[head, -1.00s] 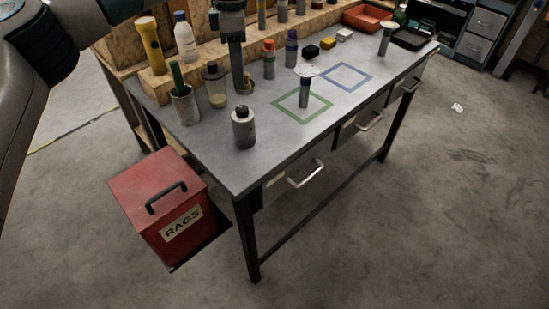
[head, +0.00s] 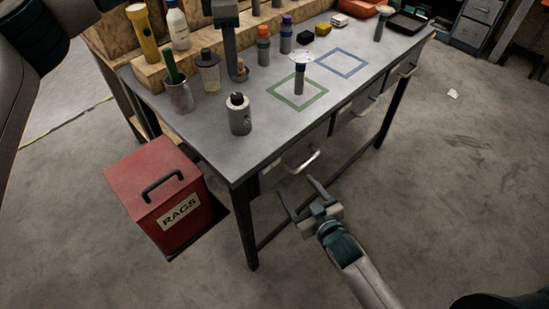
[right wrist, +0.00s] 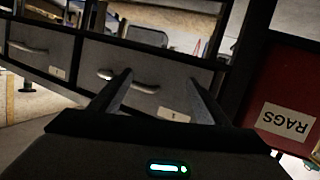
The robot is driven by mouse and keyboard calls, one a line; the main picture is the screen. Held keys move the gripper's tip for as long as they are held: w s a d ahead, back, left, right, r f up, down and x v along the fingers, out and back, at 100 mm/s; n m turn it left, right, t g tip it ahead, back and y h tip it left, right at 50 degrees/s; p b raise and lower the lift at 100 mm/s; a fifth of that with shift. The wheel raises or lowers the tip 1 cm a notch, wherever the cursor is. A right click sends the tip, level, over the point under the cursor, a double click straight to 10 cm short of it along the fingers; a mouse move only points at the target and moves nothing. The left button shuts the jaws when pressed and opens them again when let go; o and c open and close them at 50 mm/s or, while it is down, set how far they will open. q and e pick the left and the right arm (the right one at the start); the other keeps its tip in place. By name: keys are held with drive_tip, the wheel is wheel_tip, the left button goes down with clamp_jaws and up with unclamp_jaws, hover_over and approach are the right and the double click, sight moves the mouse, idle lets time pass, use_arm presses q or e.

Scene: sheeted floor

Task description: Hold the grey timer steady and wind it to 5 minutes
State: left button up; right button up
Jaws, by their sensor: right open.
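A squat light-grey cylinder with a dark knob on top, which looks like the grey timer (head: 239,117), stands upright near the front left of the workbench (head: 205,138). Its minute marks are too small to read. My right gripper (head: 298,200) is open and empty, low in front of the bench, to the right of the timer and below the tabletop. In the right wrist view its two fingers (right wrist: 158,85) are spread, with drawer fronts beyond; the timer is not seen there.
A red rags bin (head: 160,190) stands on the floor at left. A drawer handle (head: 303,162) juts out near my right gripper.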

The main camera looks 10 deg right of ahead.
wheel_tip(320, 180, up, 9)
drive_tip(key=a+t, duration=0.1)
drive_tip(key=a, duration=0.1)
drive_tip(key=t+y, duration=0.1)
drive_tip(key=y, duration=0.2)
approach(245, 123)
drive_tip(key=v, duration=0.5)
drive_tip(key=shift+r, duration=0.1)
drive_tip(key=shift+w+a, duration=0.1)
drive_tip(key=shift+w, duration=0.1)
drive_tip(key=x, duration=1.7)
drive_tip(key=shift+w+a, duration=0.1)
